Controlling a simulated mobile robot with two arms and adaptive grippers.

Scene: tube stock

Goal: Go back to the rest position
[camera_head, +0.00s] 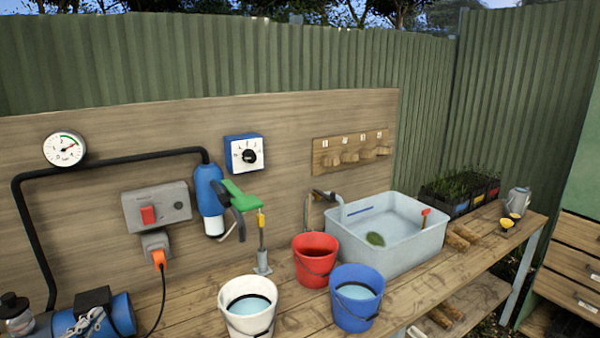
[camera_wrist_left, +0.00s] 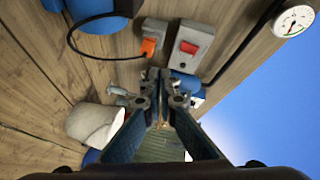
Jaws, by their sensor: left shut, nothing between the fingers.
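My left gripper (camera_wrist_left: 160,76) shows in the left wrist view. Its two dark fingers meet at the tips, and nothing is held between them. It hangs in free air in front of the wooden back panel and partly hides the panel's fittings. In the head view I cannot clearly make out the left gripper. My right gripper is not in view.
On the bench (camera_head: 188,306) stand a white bucket (camera_head: 247,322), a red bucket (camera_head: 315,266), a blue bucket (camera_head: 354,316) and a grey basin (camera_head: 420,250). A blue cylinder (camera_head: 122,314) lies at the left. A switch box (camera_head: 176,207) and gauge (camera_head: 64,149) are on the panel.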

